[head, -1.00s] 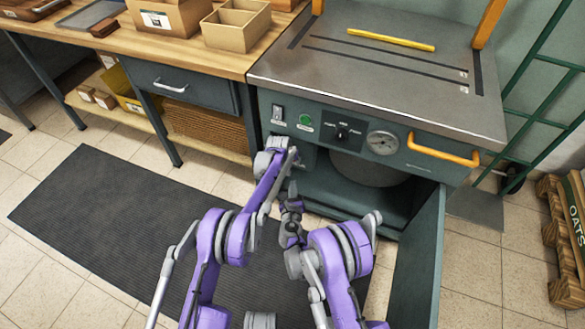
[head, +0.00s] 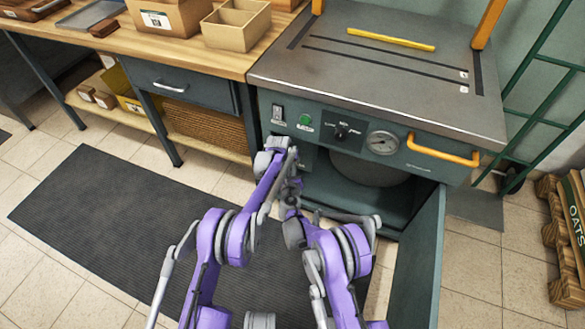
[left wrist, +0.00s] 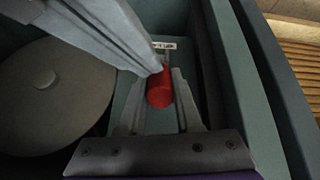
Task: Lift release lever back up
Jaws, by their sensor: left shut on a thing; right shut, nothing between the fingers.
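The release lever shows as a red cylindrical knob (left wrist: 159,88) inside the teal cabinet recess in the left wrist view. My left gripper (left wrist: 160,95) is shut on this knob, with one finger on each side. A long grey bar (left wrist: 105,35) reaches from the upper left to the knob's top edge; I cannot tell what it belongs to. In the head view the lever is hidden behind my arms at the machine's open front. My right gripper (head: 291,189) is shut and empty there, beside my left wrist and partly covered.
The machine (head: 380,95) has a control panel, a dial and an orange handle (head: 443,150). Its open door (head: 415,265) stands right of my arms. A round grey drum (left wrist: 50,95) lies left of the knob. A wooden bench (head: 160,50) adjoins the machine's left side.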

